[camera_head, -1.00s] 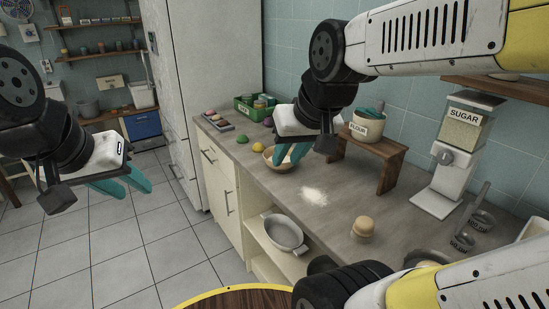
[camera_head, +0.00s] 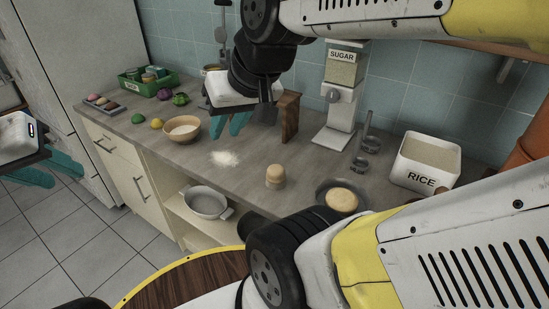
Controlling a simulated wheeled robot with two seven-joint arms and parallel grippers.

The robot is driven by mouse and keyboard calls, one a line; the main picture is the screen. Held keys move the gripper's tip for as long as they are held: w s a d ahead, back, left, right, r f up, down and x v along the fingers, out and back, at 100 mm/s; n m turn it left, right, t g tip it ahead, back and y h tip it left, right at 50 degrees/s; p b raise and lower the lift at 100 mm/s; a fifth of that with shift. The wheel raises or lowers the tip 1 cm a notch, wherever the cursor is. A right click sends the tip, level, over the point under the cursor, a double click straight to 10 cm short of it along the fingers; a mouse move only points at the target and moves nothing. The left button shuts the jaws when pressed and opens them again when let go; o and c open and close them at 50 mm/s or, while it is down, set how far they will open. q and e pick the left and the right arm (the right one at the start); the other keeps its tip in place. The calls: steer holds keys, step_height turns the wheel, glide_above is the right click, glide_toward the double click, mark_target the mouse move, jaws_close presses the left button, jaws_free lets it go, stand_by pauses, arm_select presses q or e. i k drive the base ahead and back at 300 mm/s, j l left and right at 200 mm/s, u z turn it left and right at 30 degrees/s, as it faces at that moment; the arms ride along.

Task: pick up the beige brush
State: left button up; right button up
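A small beige knob-shaped thing with a rounded top and a narrower middle (camera_head: 275,176), which looks like the beige brush, stands upright on the grey counter (camera_head: 300,200). My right gripper (camera_head: 230,125) hangs above the counter, up and left of the brush in the picture and apart from it. Its teal fingers are spread with nothing between them. My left gripper (camera_head: 45,172) is at the left edge, over the floor and far from the brush. Its teal fingers are apart and empty; part of that arm is cut off.
A white flour patch (camera_head: 224,158) lies left of the brush. A dark pan with a round tan item (camera_head: 342,199) is right of it. A wooden bowl (camera_head: 182,129), a sugar dispenser (camera_head: 342,95) and a rice bin (camera_head: 424,163) stand around. My forearm crosses the counter's front.

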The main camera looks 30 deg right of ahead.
mark_target(276, 176)
steer(key=l+z, duration=0.1)
steer(key=z, duration=0.55)
steer(key=l+z, duration=0.15)
steer(key=z, duration=0.2)
